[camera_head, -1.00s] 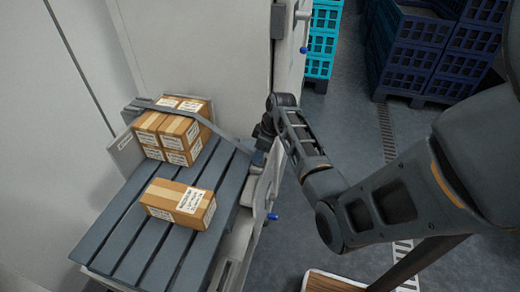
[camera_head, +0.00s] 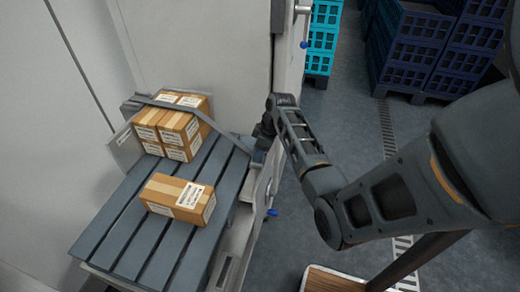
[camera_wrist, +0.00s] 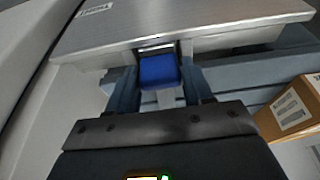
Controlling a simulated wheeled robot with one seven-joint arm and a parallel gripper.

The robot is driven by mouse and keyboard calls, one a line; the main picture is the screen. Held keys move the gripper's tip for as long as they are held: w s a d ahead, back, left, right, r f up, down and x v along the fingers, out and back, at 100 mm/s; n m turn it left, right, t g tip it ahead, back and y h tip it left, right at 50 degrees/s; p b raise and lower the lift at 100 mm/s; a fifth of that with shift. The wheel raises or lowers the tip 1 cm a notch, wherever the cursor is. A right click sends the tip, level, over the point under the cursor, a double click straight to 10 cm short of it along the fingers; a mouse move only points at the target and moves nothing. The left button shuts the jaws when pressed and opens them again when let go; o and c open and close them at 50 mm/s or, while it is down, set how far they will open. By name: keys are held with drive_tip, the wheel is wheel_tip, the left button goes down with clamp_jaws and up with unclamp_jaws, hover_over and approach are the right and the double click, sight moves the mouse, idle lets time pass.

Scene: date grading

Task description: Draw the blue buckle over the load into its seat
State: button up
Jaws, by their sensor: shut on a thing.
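The blue buckle (camera_wrist: 158,71) shows in the wrist view between the fingers of my gripper (camera_wrist: 160,82), which is shut on it. It sits at the front edge of a grey metal plate (camera_wrist: 190,22), right against a small dark bracket; I cannot tell how far it is in. In the head view my gripper (camera_head: 262,136) is at the right edge of the slatted deck, and the buckle is hidden. A grey strap (camera_head: 175,104) runs from the back left corner over the load of stacked cartons (camera_head: 181,124) down towards my gripper.
A single carton (camera_head: 172,192) lies on the slatted deck (camera_head: 120,215) in front of the stack. A pale wall (camera_head: 190,45) closes the back. Turquoise crates (camera_head: 322,40) and dark blue crates (camera_head: 405,68) stand farther off.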

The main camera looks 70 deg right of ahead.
drive_tip(key=o, duration=1.2)
drive_tip(key=v, duration=0.7)
drive_tip(key=shift+s+r, duration=0.1)
drive_tip(key=shift+r, duration=0.25)
drive_tip(key=shift+s, duration=0.1)
